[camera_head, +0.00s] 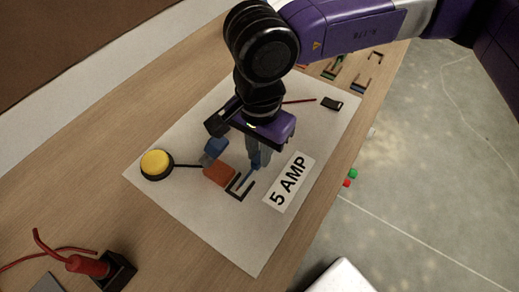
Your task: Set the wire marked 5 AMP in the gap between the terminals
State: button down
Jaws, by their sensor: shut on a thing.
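My gripper (258,156) points down over the white sheet (248,242), its grey fingers close together. They are shut on a small blue piece (256,161), mostly hidden by the fingers; I cannot read a mark on it. Just below and left of it is a dark square-cornered bracket (236,193), close to an orange-brown block (219,174). A blue block (215,147) stands behind the orange-brown one. A white label reading "5 AMP" (289,182) lies to the right on the sheet. I cannot tell whether the blue piece touches the bracket.
A yellow round dome (156,163) on a black base has a dark line running toward the blocks. A red strip (299,101) and a black box (332,103) are at the sheet's far right. A red plug (87,265) is at lower left.

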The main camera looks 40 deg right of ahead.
jog(key=c, duration=1.3)
grip_release()
jog(key=shift+r, duration=3.9)
jog(key=shift+s, duration=0.1)
